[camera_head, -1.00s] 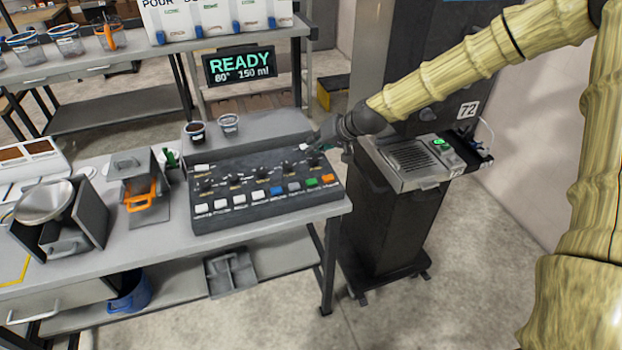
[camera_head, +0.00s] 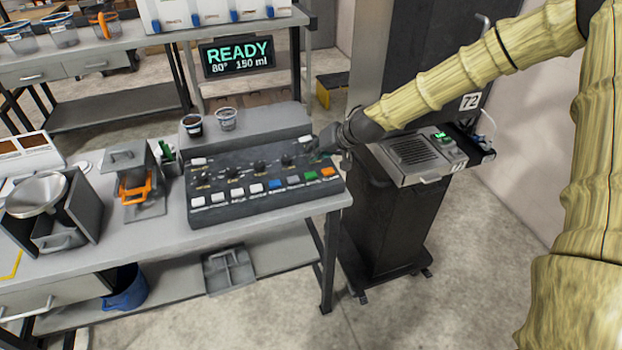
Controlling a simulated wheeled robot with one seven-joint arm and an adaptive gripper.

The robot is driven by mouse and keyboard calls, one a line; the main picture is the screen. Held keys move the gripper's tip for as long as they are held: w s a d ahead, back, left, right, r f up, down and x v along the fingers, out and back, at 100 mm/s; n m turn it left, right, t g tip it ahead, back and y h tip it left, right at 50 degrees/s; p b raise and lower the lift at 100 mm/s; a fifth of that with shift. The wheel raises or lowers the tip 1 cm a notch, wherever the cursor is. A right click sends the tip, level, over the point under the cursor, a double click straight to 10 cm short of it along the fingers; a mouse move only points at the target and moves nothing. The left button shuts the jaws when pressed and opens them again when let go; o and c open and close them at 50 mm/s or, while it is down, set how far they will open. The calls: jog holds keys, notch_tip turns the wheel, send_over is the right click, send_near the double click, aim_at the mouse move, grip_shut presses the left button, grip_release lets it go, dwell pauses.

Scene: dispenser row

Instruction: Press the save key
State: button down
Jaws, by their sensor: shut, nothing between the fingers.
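A dark control panel (camera_head: 236,208) lies on the grey bench, with knobs and a front row of keys: several white ones, a blue one (camera_head: 275,184), a grey one (camera_head: 294,180), a green one (camera_head: 311,176) and an orange one (camera_head: 327,172). The labels under the keys are too small to read, so I cannot tell which is the save key. My gripper (camera_head: 321,152) is shut and empty, low over the panel's back right corner, behind the green and orange keys. It hides part of that corner. I cannot tell whether it touches the panel.
Two cups (camera_head: 192,124) stand on the ledge behind the panel, before a screen (camera_head: 237,57) reading READY, 80°, 150 ml. A device with an orange handle (camera_head: 135,188) and a metal bowl (camera_head: 37,194) stand left. A dark cabinet with a grey unit (camera_head: 415,155) stands right.

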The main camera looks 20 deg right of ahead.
aim_at(313, 172)
jog(key=shift+f+b, duration=0.95)
jog(key=shift+f, duration=0.7)
jog(key=shift+f, duration=0.1)
jog(key=shift+f+b, duration=0.35)
jog(key=shift+b, duration=0.05)
jog(key=shift+f+b, duration=0.35)
jog(key=shift+f, duration=0.1)
dwell(0.9)
jog(key=shift+r, duration=0.15)
jog(key=shift+r+p, duration=0.5)
jog(key=shift+r, duration=0.3)
jog(key=shift+r+p, duration=1.5)
jog(key=shift+r, duration=1)
